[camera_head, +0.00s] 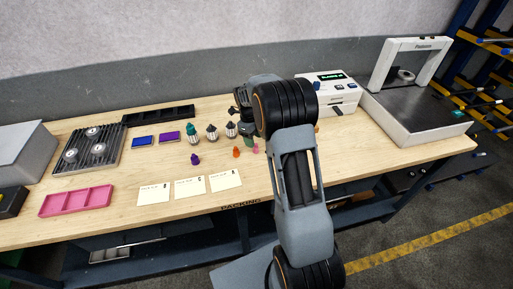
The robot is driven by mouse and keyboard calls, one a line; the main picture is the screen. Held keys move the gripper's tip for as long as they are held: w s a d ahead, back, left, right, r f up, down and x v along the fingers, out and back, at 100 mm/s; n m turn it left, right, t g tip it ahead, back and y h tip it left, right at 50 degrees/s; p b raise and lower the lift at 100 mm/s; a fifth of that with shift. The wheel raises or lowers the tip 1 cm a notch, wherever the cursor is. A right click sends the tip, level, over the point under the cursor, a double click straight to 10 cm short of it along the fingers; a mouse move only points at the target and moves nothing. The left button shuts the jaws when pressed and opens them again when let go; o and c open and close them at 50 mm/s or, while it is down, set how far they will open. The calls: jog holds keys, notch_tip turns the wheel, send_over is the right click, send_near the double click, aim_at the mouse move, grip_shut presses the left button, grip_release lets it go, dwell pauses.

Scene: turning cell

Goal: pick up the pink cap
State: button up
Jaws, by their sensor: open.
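A small pink piece (256,149), which looks like the pink cap, stands on the wooden bench, partly hidden behind my arm. An orange piece (236,152) is just left of it and a purple piece (195,159) farther left. My gripper (237,111) shows only in part as dark shapes left of my black wrist joint. It appears above the bench, behind the pink piece in the picture, and apart from it. I see nothing held in it, though my arm hides much of this area.
Several dark-and-grey tool holders (212,132) stand close left of my gripper. White cards (190,187) and a pink tray (76,201) lie in front. A white device (331,93) and a framed machine (413,95) stand right.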

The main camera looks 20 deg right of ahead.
aim_at(256, 145)
jog(key=shift+s+d+f+p, duration=0.1)
jog(key=shift+f+p, duration=0.15)
jog(key=shift+f, duration=0.6)
jog(key=shift+s+d+f+p, duration=0.15)
jog(key=shift+f+p, duration=0.15)
jog(key=shift+f, duration=0.55)
jog(key=shift+s+d+f+p, duration=0.1)
jog(key=shift+f+p, duration=0.15)
jog(key=shift+f, duration=0.6)
jog(key=shift+a, duration=0.1)
jog(key=shift+c, duration=0.4)
jog(key=c, duration=0.9)
